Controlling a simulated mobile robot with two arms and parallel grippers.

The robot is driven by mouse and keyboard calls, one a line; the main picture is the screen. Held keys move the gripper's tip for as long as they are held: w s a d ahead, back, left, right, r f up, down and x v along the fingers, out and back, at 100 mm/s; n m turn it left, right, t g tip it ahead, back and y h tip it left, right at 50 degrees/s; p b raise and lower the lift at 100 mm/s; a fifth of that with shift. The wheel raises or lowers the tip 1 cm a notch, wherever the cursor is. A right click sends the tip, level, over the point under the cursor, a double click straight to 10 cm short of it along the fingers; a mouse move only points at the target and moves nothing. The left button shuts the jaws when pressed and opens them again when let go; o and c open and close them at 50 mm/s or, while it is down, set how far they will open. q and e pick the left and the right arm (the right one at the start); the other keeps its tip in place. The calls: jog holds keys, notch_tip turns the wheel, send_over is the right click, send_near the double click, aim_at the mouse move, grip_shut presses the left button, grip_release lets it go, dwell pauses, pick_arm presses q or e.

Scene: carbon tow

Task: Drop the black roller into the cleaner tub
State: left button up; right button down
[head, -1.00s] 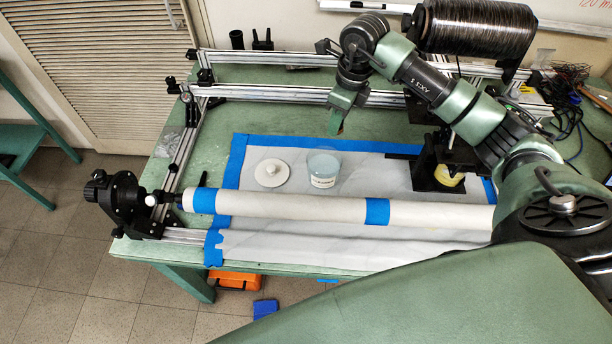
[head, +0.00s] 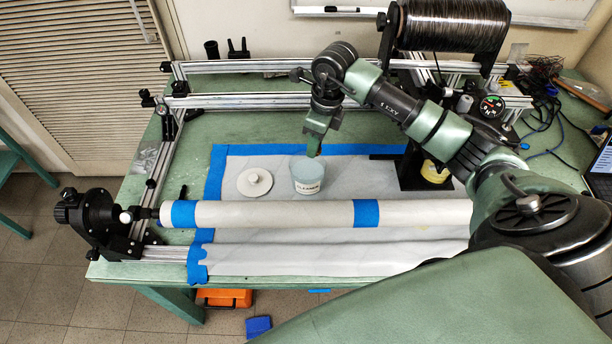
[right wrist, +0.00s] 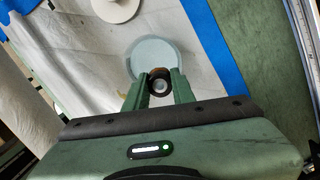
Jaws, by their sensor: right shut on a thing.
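The cleaner tub (head: 308,184) is a clear cup with pale blue contents and a "CLEANER" label, upright on the white sheet. My right gripper (head: 314,153) is just above the tub's far right rim in the head view. In the right wrist view, my right gripper (right wrist: 159,88) is shut on the black roller (right wrist: 159,75), seen end-on as a dark ring with a pale centre. The roller overlaps the near edge of the tub (right wrist: 165,52) there; its exact height above the rim cannot be told. The roller is hidden in the head view. My left gripper is not in view.
A white lid (head: 254,183) lies left of the tub. A long white tube (head: 290,214) with blue tape runs in front of it. A black stand (head: 411,170) with a yellow item (head: 435,172) stands right. A dark spool (head: 452,24) and metal rails (head: 250,100) are behind.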

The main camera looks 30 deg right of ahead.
jog(key=c, duration=1.1)
grip_release()
jog(key=r, duration=0.2)
jog(key=r+b, duration=0.1)
jog(key=r, duration=0.2)
jog(key=s+r+b, duration=0.1)
jog(key=r, duration=0.1)
jog(key=shift+d+r, duration=0.3)
jog(key=shift+r, duration=0.05)
